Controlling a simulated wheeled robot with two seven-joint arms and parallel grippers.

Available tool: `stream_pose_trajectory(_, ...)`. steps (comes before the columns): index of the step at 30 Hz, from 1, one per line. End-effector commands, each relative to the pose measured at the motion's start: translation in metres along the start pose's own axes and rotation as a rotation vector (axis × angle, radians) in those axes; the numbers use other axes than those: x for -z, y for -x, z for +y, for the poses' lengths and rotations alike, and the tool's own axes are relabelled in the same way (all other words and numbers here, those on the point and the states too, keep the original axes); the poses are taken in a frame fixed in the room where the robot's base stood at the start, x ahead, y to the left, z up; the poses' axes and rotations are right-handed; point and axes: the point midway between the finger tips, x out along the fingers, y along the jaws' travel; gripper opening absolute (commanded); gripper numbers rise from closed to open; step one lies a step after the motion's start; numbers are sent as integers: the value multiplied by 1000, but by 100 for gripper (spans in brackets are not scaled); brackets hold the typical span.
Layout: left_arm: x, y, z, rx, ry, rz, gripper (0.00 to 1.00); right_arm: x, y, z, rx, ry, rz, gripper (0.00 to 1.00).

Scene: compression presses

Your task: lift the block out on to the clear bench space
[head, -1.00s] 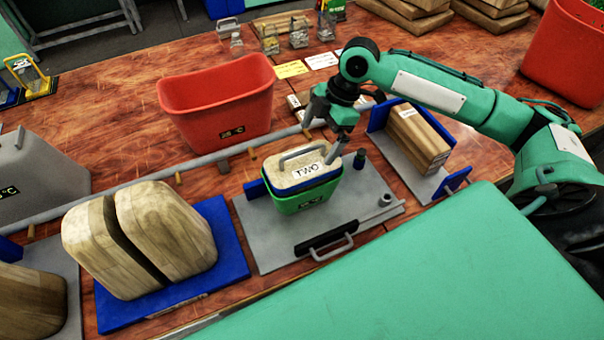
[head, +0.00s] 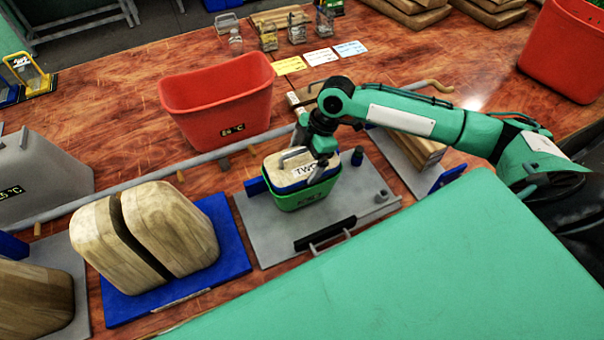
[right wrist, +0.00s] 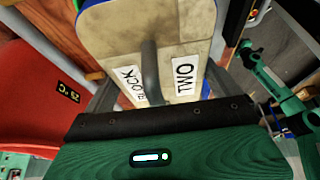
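The wooden block (head: 281,178) labelled TWO has a pale top with a grey handle (head: 295,155). It sits in a green tub (head: 300,201) on a grey plate (head: 265,236). My right gripper (head: 318,160) is low over the block's right part and hides some of its top. In the right wrist view the block (right wrist: 118,45) lies ahead, its handle (right wrist: 151,75) between the two spread fingers (right wrist: 172,85), with gaps on both sides. The gripper is open and empty. My left gripper is not in view.
A red bin (head: 218,105) stands behind the tub. A grey bar (head: 115,190) runs across behind the plate. Split wooden forms (head: 165,235) stand on a blue base at left. Wooden pieces (head: 415,145) lie right of the plate. Bench (head: 105,95) left of the red bin is bare.

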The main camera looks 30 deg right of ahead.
Motion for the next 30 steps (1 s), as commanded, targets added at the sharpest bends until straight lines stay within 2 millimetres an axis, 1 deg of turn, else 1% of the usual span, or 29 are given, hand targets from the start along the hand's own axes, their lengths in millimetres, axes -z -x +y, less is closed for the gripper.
stream_pose_trajectory(1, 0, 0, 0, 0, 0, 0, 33, 0, 0, 0, 1, 0, 0, 82)
stream_pose_trajectory(5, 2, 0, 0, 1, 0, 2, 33, 0, 0, 0, 1, 0, 0, 57)
stream_pose_trajectory(6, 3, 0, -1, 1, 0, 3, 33, 0, 0, 0, 1, 0, 0, 49)
stream_pose_trajectory(8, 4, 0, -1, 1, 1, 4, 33, 0, 0, 0, 1, 0, 0, 37)
stream_pose_trajectory(9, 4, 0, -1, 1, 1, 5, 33, 0, 0, 0, 1, 0, 0, 29)
stream_pose_trajectory(10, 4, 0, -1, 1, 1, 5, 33, 0, 0, 0, 1, 0, 0, 25)
stream_pose_trajectory(18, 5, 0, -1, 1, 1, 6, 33, 1, 2, 1, -2, 1, 1, 25)
stream_pose_trajectory(22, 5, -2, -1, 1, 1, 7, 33, 3, 8, 1, -3, 2, 2, 25)
stream_pose_trajectory(26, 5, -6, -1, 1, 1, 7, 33, 8, 19, 2, -4, 1, 2, 25)
stream_pose_trajectory(30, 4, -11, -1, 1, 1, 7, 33, 17, 40, 2, -5, 3, 2, 25)
